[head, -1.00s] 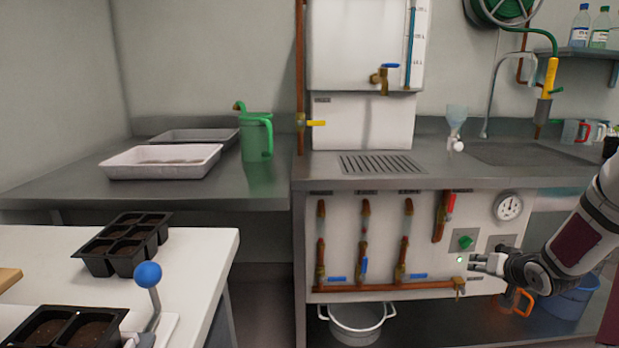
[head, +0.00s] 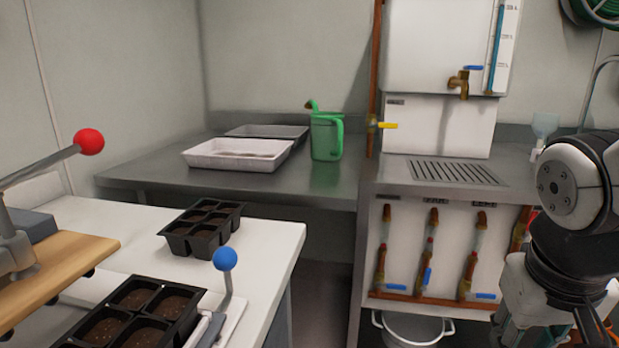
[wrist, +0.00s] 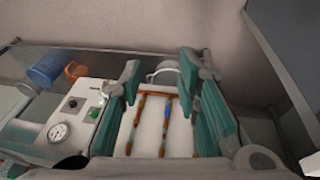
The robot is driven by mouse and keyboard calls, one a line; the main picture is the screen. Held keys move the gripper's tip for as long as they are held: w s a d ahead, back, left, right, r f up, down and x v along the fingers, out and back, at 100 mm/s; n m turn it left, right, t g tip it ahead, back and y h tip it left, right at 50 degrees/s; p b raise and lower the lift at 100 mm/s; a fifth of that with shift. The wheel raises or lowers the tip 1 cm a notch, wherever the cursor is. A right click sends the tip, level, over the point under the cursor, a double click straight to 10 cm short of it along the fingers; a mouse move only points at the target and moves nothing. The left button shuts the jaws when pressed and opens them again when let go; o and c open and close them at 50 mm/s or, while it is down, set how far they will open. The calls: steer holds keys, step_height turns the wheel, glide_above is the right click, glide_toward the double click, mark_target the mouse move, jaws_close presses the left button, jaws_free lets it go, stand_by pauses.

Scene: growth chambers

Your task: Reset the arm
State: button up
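My arm stands at the right edge of the head view, with the wrist joint high and my gripper (head: 555,335) below it, cut off by the bottom edge. In the wrist view my gripper (wrist: 160,80) shows two teal-padded fingers set well apart with nothing between them. Behind the fingers is the white valve panel (wrist: 160,125) with its copper pipes; the panel also shows in the head view (head: 450,225). My gripper holds nothing and no contact with the panel is visible.
A white bench at left holds black seedling trays (head: 205,228), a blue-knobbed lever (head: 225,260) and a red-knobbed lever (head: 88,142). A green watering can (head: 326,137) and a white tray (head: 238,153) stand on the steel counter. A pot (head: 412,328) sits under the panel. A blue bucket (wrist: 46,70) shows in the wrist view.

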steer(key=s+a+n+g+y, duration=0.25)
steer(key=s+a, duration=0.55)
steer(key=s, duration=0.4)
step_height(320, 180, up, 28)
steer(key=t+p, duration=0.4)
steer(key=p, duration=2.2)
steer(key=shift+s+d+p, duration=0.35)
steer(key=shift+d, duration=0.05)
